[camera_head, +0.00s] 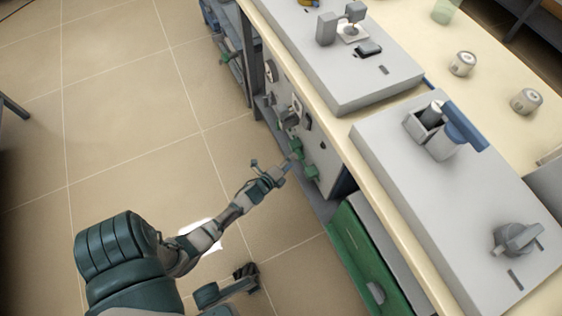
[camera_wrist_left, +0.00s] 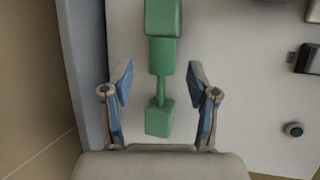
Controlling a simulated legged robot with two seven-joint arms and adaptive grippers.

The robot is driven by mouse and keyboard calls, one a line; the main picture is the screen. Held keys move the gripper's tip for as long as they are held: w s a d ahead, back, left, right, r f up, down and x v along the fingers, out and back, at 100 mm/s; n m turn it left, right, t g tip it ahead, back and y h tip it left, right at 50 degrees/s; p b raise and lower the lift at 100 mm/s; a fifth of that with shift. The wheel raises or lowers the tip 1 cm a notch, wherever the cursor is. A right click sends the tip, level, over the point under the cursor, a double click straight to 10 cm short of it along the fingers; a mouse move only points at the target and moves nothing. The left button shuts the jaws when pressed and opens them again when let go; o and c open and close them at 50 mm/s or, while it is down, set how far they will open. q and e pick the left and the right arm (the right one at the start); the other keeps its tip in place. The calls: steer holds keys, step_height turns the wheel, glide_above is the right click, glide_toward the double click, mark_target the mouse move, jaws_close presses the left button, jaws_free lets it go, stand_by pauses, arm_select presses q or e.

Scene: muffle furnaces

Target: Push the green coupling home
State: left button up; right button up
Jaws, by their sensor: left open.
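The green coupling (camera_wrist_left: 162,55) shows in the left wrist view as green blocks in a line, joined by a thin neck to a lower green block (camera_wrist_left: 158,120), against a pale panel. In the head view, green parts (camera_head: 297,147) show small on the bench's front panel. My left gripper (camera_wrist_left: 160,85) is open, with one blue-padded finger on each side of the green neck and visible gaps between. In the head view my left gripper (camera_head: 285,166) is at the green parts. I cannot tell from these frames whether the coupling is seated.
Grey fittings (camera_head: 285,113) stick out of the panel beside the green parts. A green cabinet (camera_head: 352,240) stands below the bench on the near side. Open floor (camera_head: 130,130) lies left of the bench.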

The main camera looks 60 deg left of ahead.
arm_select(q)
steer(key=v, duration=0.7)
steer(key=shift+a, duration=0.2)
steer(key=shift+s+f, duration=0.1)
steer(key=shift+s, duration=0.05)
